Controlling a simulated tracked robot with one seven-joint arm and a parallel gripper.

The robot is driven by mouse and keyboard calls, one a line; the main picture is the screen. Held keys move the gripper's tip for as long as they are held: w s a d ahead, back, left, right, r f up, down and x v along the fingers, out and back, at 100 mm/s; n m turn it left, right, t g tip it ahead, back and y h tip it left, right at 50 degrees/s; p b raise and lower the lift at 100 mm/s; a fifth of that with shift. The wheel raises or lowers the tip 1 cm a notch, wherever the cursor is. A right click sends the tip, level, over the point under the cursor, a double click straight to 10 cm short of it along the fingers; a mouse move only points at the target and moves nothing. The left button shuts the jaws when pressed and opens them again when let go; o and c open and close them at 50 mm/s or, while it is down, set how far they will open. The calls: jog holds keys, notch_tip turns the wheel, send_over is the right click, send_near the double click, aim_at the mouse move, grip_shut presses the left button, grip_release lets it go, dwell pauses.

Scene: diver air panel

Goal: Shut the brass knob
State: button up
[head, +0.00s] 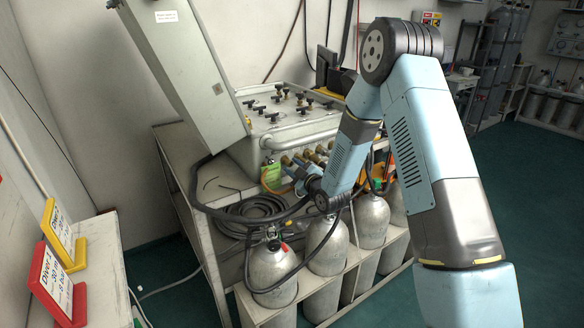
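Several brass fittings (319,153) sit in a row along the lower front of the grey air panel (295,130). I cannot tell which of them is the brass knob, or how far it is turned. My arm reaches down from the upper right, and my gripper (291,165) is at the left end of this row, close to the fittings. The fingers are small and partly hidden, so I cannot tell whether they touch a knob or whether they are open or shut.
Several black-handled valves (276,98) stand on the panel top. A tilted grey box (180,65) rises at its left. Coiled black hose (250,212) lies on the bench. Grey cylinders (272,270) stand below in a rack. Yellow (62,235) and red (55,285) signs stand at left.

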jog(key=shift+w+a, duration=0.4)
jog(key=shift+w, duration=0.15)
jog(key=shift+c, duration=0.2)
grip_shut()
